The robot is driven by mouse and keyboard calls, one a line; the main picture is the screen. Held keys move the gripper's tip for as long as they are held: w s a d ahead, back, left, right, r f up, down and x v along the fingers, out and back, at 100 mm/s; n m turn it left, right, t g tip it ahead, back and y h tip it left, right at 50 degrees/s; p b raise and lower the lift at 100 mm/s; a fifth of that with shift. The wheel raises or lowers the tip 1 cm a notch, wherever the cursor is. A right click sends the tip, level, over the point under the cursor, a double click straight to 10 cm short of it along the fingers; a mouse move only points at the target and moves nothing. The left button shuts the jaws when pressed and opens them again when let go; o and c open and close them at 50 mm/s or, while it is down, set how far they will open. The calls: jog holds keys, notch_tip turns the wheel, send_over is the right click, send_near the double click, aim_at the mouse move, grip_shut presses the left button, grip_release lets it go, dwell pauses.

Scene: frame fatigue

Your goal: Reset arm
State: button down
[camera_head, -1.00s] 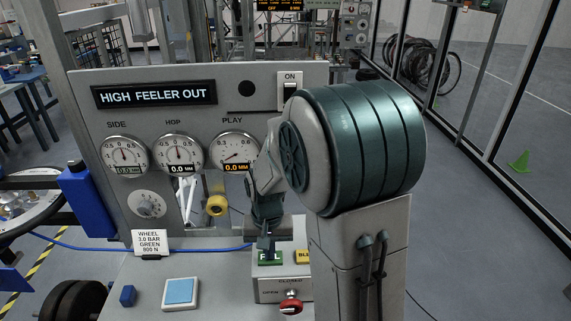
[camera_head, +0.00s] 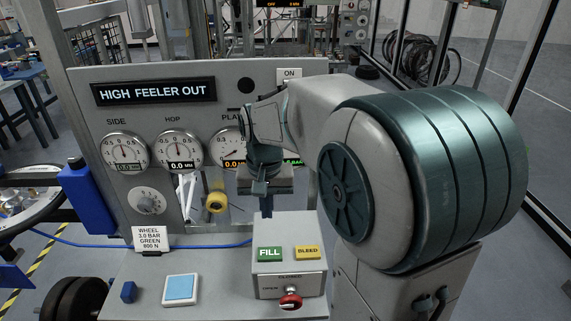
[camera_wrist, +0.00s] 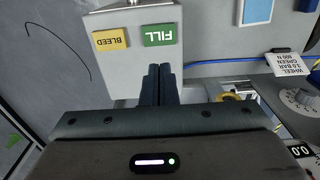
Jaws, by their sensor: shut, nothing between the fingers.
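My gripper (camera_head: 259,190) is shut and empty. In the head view it hangs in front of the panel, a little above the grey box (camera_head: 288,240) with the green FILL button (camera_head: 270,254) and the yellow BLEED button (camera_head: 307,252). In the wrist view the closed fingers (camera_wrist: 159,84) show dark blue, with FILL (camera_wrist: 158,35) just beyond their tips and BLEED (camera_wrist: 110,40) beside it. The fingers appear apart from the buttons. My arm hides part of the panel's right side and the PLAY gauge (camera_head: 229,151).
The grey panel (camera_head: 200,82) reads HIGH FEELER OUT, with SIDE (camera_head: 124,152) and HOP (camera_head: 179,151) gauges. A red knob (camera_head: 291,299) sits on the box front. A blue pad (camera_head: 181,288) and a small card (camera_head: 147,238) are on the bench at left.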

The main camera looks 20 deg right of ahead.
jog(key=s+n+t, duration=0.3)
jog(key=s, duration=1.1)
jog(key=shift+s+a+r+n+t, duration=0.2)
jog(key=shift+s+r+n+t, duration=0.1)
jog(key=shift+s+r, duration=0.1)
jog(key=w+m+g+b, duration=0.2)
jog(key=w+m+g, duration=0.1)
jog(key=w, duration=1.1)
jog(key=shift+w+d+r+m+g, duration=0.25)
jog(key=shift+w+m+g, duration=0.05)
jog(key=shift+g, duration=0.1)
jog(key=shift+f, duration=0.1)
